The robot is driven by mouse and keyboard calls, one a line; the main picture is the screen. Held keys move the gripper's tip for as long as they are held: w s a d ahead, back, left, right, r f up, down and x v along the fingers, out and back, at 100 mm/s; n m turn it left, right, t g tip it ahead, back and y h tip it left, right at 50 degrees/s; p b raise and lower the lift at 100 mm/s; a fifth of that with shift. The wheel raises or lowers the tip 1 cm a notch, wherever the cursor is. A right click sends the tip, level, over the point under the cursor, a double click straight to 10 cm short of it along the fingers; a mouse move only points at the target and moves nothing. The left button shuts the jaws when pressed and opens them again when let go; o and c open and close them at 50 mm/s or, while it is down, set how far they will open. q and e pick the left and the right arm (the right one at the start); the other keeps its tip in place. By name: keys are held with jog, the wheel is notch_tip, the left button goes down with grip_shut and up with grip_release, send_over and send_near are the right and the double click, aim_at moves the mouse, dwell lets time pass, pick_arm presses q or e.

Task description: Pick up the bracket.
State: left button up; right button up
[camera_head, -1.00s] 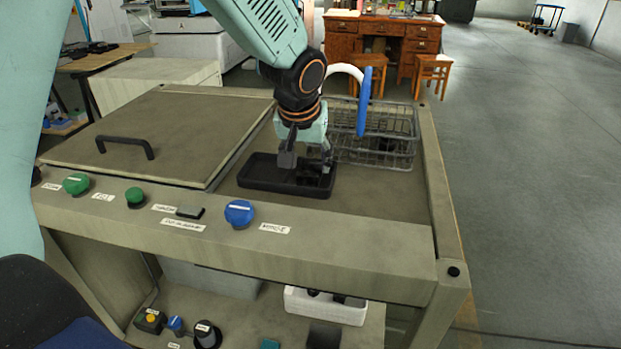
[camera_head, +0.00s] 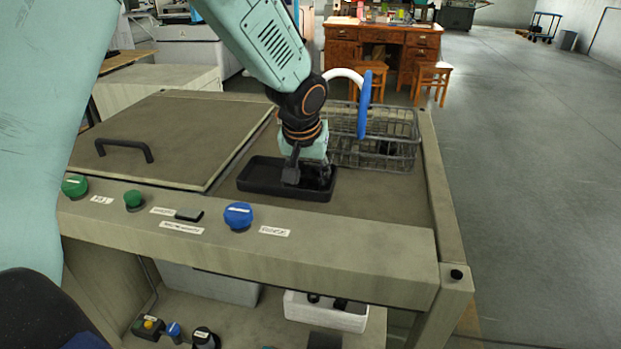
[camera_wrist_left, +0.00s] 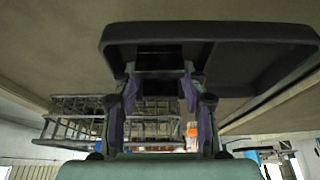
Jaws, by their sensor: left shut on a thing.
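A shallow black tray (camera_head: 262,187) lies on the machine top, in front of the wire basket. My left gripper (camera_head: 308,177) points down into the right part of the tray. In the left wrist view the tray (camera_wrist_left: 262,32) fills the top of the picture. There the two fingers of my left gripper (camera_wrist_left: 159,90) stand on either side of a dark piece, the bracket (camera_wrist_left: 160,62), and are shut on it. The bracket is black on black, so its outline and whether it touches the tray floor are hard to tell. My right gripper is not in view.
A wire basket (camera_head: 390,152) stands right behind the tray, with a blue-and-white handle-like part (camera_head: 364,105) near it. A closed lid with a black handle (camera_head: 124,148) is on the left. Front buttons include a blue knob (camera_head: 238,215). The top's right side is clear.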

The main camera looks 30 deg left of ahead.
pick_arm(q)
grip_shut()
